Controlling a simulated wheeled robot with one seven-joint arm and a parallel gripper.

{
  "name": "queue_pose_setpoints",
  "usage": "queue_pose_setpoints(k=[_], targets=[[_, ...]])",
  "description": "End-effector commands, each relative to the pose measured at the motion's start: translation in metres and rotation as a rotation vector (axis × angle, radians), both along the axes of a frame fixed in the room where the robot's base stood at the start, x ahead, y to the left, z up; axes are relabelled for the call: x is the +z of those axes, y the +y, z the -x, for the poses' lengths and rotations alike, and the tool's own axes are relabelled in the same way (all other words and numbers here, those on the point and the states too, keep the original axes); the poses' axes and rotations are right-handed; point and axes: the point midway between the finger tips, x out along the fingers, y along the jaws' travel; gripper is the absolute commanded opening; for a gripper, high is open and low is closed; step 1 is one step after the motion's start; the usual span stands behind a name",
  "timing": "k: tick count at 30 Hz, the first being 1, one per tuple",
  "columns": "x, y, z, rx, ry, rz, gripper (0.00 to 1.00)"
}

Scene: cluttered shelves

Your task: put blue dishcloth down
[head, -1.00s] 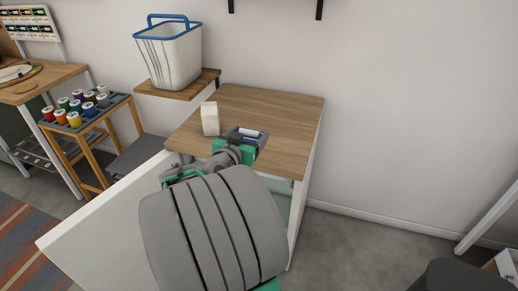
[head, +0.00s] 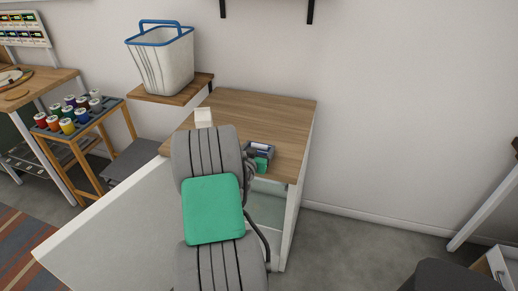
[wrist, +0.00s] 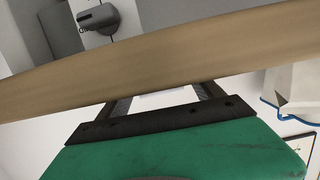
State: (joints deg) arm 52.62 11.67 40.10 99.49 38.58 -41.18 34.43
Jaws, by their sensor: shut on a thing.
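My gripper (head: 259,152) is low at the front edge of the wooden cabinet top (head: 285,115), right of a small white box (head: 203,117). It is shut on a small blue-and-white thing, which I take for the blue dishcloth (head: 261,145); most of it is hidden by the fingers. In the wrist view my gripper (wrist: 163,103) shows its green body and two dark fingers with a pale patch between them. I cannot tell whether the cloth touches the top.
A white basket with a blue rim (head: 165,62) stands on a small wall shelf (head: 180,92) at the left. A white panel (head: 110,230) juts out in front of the cabinet. A stand of coloured spools (head: 72,115) is farther left. The right part of the top is clear.

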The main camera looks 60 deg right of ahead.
Motion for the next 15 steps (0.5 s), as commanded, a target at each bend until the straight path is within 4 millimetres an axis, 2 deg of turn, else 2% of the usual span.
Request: queue_pose_setpoints(k=[5, 6, 13, 15], targets=[[-0.0042, 0.0002, 0.0002, 0.000, 0.000, -0.001, 0.07], [-0.0028, 0.0002, 0.0002, 0.000, 0.000, -0.001, 0.79], [-0.0025, 0.0004, 0.0002, 0.000, 0.001, -0.002, 0.98], [-0.0025, 0.0004, 0.0002, 0.000, 0.001, -0.002, 0.98]])
